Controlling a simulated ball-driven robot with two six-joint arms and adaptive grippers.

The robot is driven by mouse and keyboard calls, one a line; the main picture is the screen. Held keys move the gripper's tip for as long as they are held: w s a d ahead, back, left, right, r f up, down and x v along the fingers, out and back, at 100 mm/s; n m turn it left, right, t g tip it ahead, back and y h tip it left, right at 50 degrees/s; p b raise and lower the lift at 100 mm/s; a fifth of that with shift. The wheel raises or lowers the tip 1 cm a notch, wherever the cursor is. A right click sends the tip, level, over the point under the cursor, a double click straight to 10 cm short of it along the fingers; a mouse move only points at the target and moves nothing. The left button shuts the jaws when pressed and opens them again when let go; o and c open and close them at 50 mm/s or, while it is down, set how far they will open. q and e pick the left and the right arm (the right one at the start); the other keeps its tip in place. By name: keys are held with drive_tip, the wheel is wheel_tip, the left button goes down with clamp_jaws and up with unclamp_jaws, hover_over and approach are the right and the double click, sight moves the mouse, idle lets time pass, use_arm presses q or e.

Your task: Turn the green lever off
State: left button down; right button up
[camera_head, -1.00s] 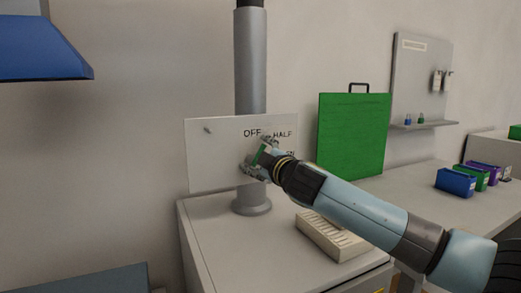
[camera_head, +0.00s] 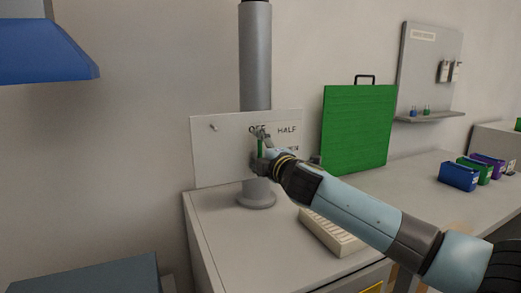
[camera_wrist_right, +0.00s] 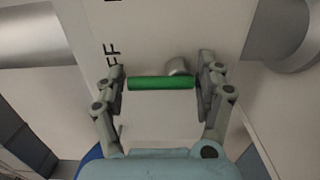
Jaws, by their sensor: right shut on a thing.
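The green lever (camera_head: 260,147) is on a pale panel (camera_head: 225,150) marked OFF, HALF and a lower label partly hidden by my gripper. In the head view the lever stands nearly upright just below the OFF label. My right gripper (camera_wrist_right: 162,82) is shut on the lever, with a fingertip at each end of the green bar (camera_wrist_right: 160,84) in the wrist view. Behind the bar a grey knob (camera_wrist_right: 180,67) shows on the panel. My left gripper is not in view.
A grey post (camera_head: 256,60) rises behind the panel from a white cabinet (camera_head: 225,230). A ribbed tray (camera_head: 328,232) lies on the cabinet under my right arm. A green case (camera_head: 357,130) and several coloured boxes (camera_head: 458,177) stand on the bench to the right.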

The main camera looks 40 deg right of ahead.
drive_tip(key=shift+f, duration=0.2)
drive_tip(key=o, duration=1.2)
drive_tip(key=shift+r, duration=0.1)
drive_tip(key=v, duration=1.2)
drive_tip(key=shift+s, duration=0.1)
